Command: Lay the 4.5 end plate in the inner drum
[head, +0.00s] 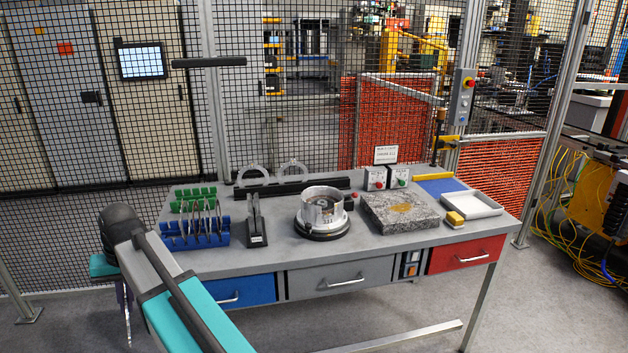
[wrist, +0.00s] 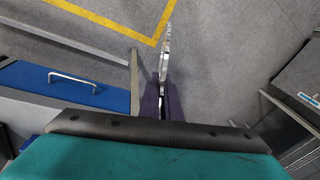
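The drum (head: 322,210) is an open silvery cylinder on a dark round base at the middle of the bench. Its inside shows only partly from the head view. My gripper (head: 125,292) hangs low at the left, beyond the bench's left end and far from the drum. In the wrist view, my gripper's purple fingers (wrist: 163,103) are closed on a thin silvery metal plate (wrist: 166,45), seen edge-on. Its marking cannot be read, so I cannot tell its size. The plate sticks out past the fingertips over the floor.
A blue rack (head: 195,240) and a green rack (head: 190,194) hold several thin plates. A dark upright stand (head: 257,232) is between the racks and the drum. A granite slab (head: 385,222) bearing a golden disc, and a white tray (head: 484,206), stand at the right.

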